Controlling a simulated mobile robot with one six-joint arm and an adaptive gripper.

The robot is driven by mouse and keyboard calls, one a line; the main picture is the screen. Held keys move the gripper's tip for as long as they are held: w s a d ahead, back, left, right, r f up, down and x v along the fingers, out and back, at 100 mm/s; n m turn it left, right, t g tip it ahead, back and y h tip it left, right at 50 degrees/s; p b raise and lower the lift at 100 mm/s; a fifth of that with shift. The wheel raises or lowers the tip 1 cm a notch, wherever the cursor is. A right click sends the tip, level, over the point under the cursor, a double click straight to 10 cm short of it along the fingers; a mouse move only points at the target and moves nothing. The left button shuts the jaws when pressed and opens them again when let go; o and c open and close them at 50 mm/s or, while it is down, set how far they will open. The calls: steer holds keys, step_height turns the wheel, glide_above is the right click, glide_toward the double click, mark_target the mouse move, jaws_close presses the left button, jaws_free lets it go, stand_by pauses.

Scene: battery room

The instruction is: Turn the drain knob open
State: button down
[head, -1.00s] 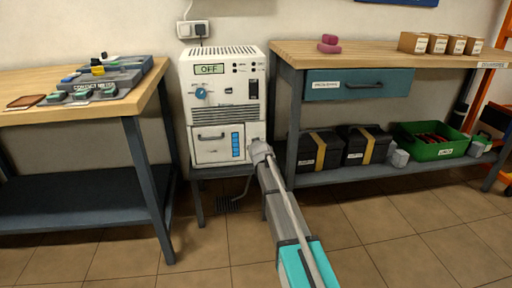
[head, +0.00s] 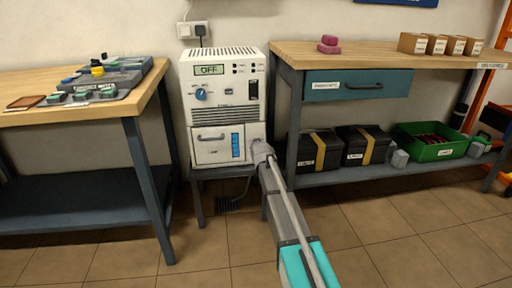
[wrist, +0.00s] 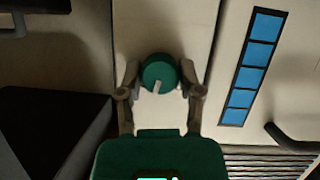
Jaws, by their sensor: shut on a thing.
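The drain knob (wrist: 159,73) is round and dark green with a pale pointer mark, on a light panel in the wrist view. My gripper (wrist: 160,80) has one finger on each side of it and is shut on it. In the head view my gripper (head: 262,150) is at the lower right edge of the white machine (head: 222,70), and the knob is hidden there. The machine's display (head: 209,70) reads OFF.
The machine has a blue dial (head: 200,94), a drawer with a handle (head: 209,137) and a blue level strip (head: 236,145), also in the wrist view (wrist: 253,67). A left bench (head: 140,98) and a right bench (head: 380,57) flank it closely.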

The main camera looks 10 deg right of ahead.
steer(key=shift+d+m+y, duration=0.1)
steer(key=shift+m+y, duration=0.8)
steer(key=shift+m, duration=0.3)
steer(key=shift+m+y+b, duration=0.3)
steer(key=shift+m+y, duration=0.4)
steer(key=shift+m, duration=0.3)
steer(key=shift+c, duration=1.3)
jaws_free()
steer(key=shift+n, duration=0.3)
